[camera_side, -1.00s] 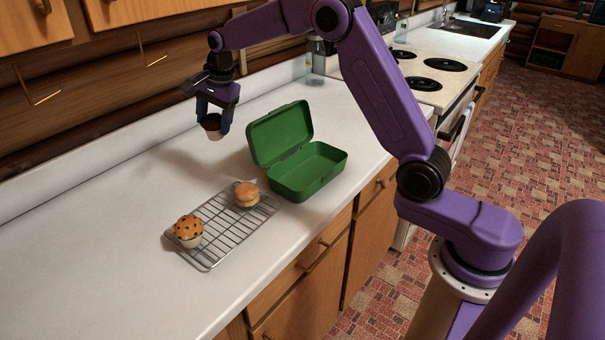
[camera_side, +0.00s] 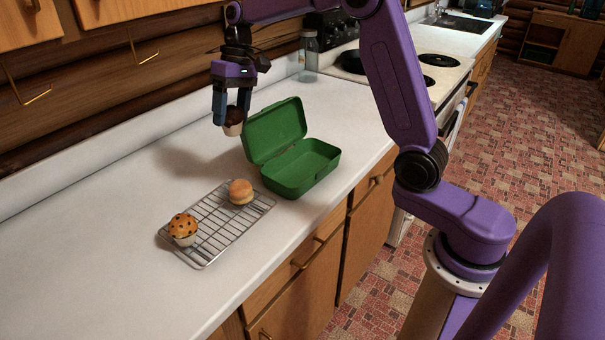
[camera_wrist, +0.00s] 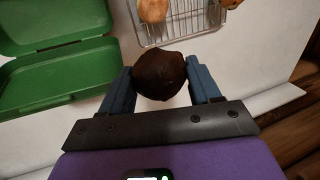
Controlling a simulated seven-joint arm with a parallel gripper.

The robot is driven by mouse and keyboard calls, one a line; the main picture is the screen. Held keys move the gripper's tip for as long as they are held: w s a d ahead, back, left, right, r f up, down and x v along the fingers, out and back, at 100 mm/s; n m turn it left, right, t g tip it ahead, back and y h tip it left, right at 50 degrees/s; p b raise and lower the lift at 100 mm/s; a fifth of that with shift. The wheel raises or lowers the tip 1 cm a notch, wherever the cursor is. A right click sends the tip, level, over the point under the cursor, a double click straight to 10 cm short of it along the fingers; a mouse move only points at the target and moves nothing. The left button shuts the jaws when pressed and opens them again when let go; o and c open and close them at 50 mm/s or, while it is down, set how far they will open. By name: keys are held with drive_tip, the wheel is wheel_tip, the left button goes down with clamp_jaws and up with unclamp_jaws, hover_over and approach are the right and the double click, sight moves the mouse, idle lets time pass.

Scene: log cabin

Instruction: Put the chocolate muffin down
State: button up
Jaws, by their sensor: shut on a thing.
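The chocolate muffin (camera_side: 233,120) has a dark top and a pale wrapper. My gripper (camera_side: 230,115) is shut on it and holds it in the air above the counter, just left of the open lid of the green lunch box. In the wrist view the dark round top of the chocolate muffin (camera_wrist: 160,76) sits between the two blue fingers of my gripper (camera_wrist: 160,84). Its underside is hidden in the wrist view.
The green lunch box (camera_side: 318,160) stands open and empty on the white counter (camera_side: 110,215). A wire rack (camera_side: 215,228) in front bears a bun (camera_side: 241,191) and a chocolate-chip muffin (camera_side: 183,229). A glass jar (camera_side: 308,55) stands near the stove. The counter at left is clear.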

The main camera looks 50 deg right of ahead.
drive_tip(key=s+d+f+m+t+h, duration=0.15)
drive_tip(key=s+d+m, duration=0.25)
drive_tip(key=s+m, duration=0.65)
drive_tip(key=s+d+f+m+t+h, duration=0.1)
drive_tip(key=s+d+m+t+h, duration=0.2)
drive_tip(key=s+m, duration=0.8)
approach(286, 181)
drive_tip(key=shift+w+d+f+n+g, duration=0.15)
drive_tip(key=shift+w+n+g, duration=0.1)
drive_tip(key=shift+w, duration=0.2)
drive_tip(key=shift+w+d+r+n+g, duration=0.1)
drive_tip(key=shift+w+g, duration=0.1)
drive_tip(key=shift+w, duration=0.25)
drive_tip(key=shift+s+x, duration=0.15)
drive_tip(key=shift+x, duration=0.65)
drive_tip(key=shift+s+x, duration=0.2)
drive_tip(key=shift+x, duration=0.65)
drive_tip(key=shift+a+f, duration=0.15)
drive_tip(key=shift+f, duration=0.1)
